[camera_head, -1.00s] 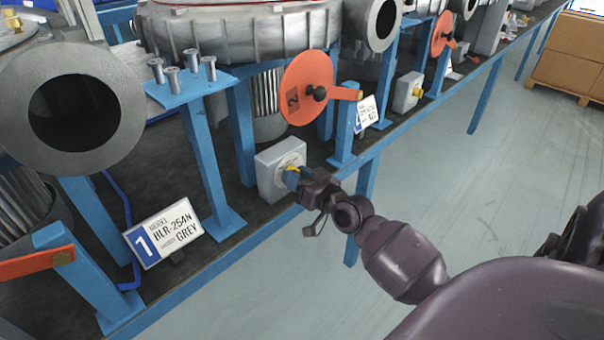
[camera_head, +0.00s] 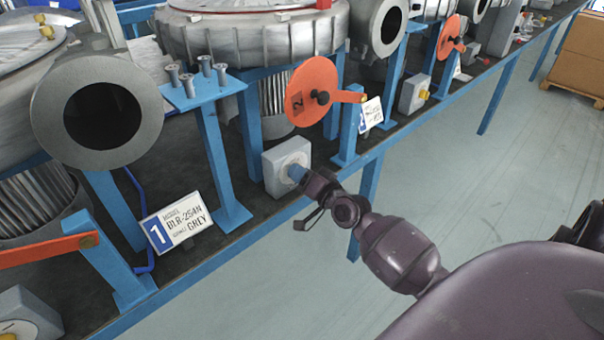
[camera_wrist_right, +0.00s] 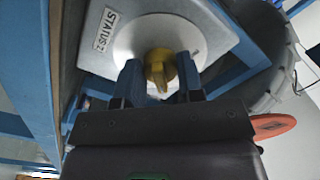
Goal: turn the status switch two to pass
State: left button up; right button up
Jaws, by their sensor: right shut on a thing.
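The status switch two is a grey box (camera_head: 287,158) with a pale round dial, standing at the bench's front edge below the orange disc marked 2. In the right wrist view its box (camera_wrist_right: 212,35) carries a "STATUS 2" label (camera_wrist_right: 106,29) and a yellow knob (camera_wrist_right: 158,68). My right gripper (camera_head: 297,173) reaches the dial from the front right. In the wrist view the blue fingers of the right gripper (camera_wrist_right: 160,80) are on either side of the knob, shut on it. The head view hides the knob behind the fingers. I cannot read any pass marking. My left gripper is out of view.
A sign numbered 1 (camera_head: 175,222) stands left on the bench. An orange disc with a handle (camera_head: 312,92) is above the switch. Another switch box (camera_head: 414,94) stands farther along, and one (camera_head: 28,312) at lower left.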

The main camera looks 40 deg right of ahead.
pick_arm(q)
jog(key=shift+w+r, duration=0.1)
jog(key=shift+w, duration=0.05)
pick_arm(e)
jog(key=o, duration=0.5)
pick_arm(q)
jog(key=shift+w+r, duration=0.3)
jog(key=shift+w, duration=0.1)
pick_arm(e)
jog(key=o, duration=0.4)
jog(key=shift+s, duration=0.1)
pick_arm(q)
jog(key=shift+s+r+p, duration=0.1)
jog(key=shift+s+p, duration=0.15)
jog(key=shift+p, duration=0.05)
pick_arm(e)
jog(key=shift+s+d, duration=0.2)
jog(key=shift+s, duration=2.45)
jog(key=shift+s+d, duration=0.2)
jog(key=shift+s, duration=2.4)
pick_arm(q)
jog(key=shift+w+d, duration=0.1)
